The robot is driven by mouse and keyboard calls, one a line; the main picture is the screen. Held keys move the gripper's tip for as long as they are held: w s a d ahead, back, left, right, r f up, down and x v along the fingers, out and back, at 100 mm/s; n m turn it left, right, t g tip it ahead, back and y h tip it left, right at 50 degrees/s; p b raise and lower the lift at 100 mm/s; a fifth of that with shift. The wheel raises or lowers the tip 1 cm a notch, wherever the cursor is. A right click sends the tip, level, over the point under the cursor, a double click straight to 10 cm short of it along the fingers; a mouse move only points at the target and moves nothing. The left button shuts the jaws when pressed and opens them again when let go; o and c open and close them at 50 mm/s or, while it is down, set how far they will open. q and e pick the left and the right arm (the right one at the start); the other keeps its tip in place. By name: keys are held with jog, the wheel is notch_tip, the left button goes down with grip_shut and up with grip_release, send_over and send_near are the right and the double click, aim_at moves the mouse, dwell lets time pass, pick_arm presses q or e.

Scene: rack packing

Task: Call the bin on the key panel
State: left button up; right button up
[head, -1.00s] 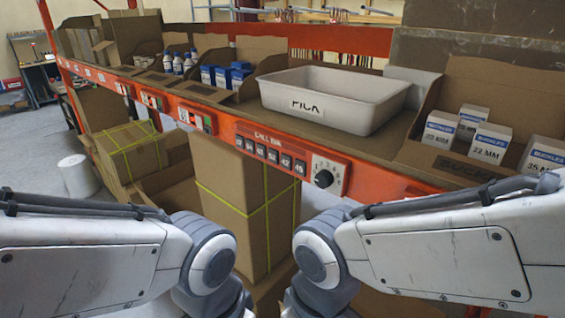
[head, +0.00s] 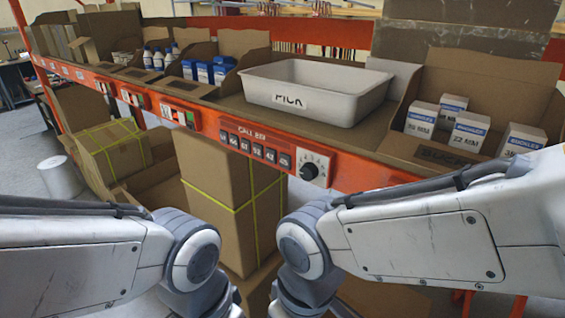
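A white bin marked "PICK" (head: 342,83) stands on the shelf above the panel. Cardboard bins with white boxes (head: 467,131) and blue boxes (head: 206,70) flank it. Strapped cartons (head: 214,170) stand below the beam. A white cylinder (head: 60,172) is on the floor at left.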

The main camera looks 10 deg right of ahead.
jog(key=shift+c, duration=0.4)
grip_shut()
dwell(1.3)
